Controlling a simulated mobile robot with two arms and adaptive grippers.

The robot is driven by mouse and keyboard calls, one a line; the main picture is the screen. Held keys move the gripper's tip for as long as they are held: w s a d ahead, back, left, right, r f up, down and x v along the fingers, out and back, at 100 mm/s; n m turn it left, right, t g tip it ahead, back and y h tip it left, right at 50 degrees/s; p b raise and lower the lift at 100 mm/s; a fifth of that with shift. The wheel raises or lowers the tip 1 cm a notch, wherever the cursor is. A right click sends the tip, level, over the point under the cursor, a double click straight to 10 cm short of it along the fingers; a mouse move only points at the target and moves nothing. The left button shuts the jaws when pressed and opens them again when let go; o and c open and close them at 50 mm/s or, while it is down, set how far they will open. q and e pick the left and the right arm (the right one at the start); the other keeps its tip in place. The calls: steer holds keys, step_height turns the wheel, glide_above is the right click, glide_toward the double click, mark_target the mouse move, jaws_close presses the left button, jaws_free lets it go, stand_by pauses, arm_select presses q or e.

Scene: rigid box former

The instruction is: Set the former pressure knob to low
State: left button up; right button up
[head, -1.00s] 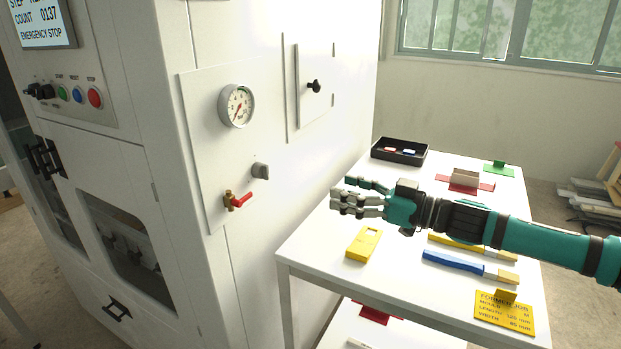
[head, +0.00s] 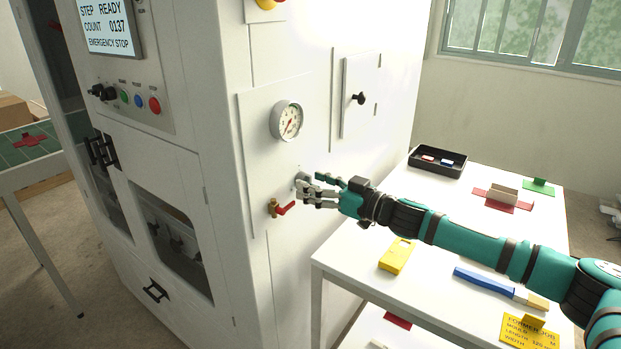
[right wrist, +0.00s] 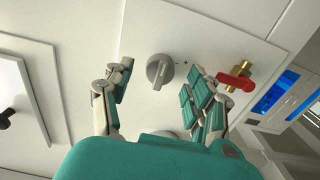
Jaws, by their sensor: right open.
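The grey former pressure knob (right wrist: 160,71) is on the machine's side panel, between the open fingers of my right gripper (right wrist: 158,92) in the right wrist view. The fingers stand on either side of it and I see no contact. In the head view my right gripper (head: 322,190) reaches the panel and largely hides the knob (head: 301,181). The pressure gauge (head: 288,120) is above the knob, its needle too small to read surely. My left gripper is not in view.
A red-handled brass valve (head: 281,208) sits just below the knob, close to one finger in the right wrist view (right wrist: 237,80). A small door with a black knob (head: 359,98) is to the right. The white table (head: 345,255) with tools and a black tray (head: 437,161) lies beneath my right arm.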

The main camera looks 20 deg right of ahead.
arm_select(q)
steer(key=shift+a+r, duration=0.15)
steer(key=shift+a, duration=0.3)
arm_select(e)
steer(key=shift+w+a, duration=0.45)
steer(key=shift+w, duration=0.1)
steer(key=c, duration=1.2)
steer(key=shift+o, duration=0.2)
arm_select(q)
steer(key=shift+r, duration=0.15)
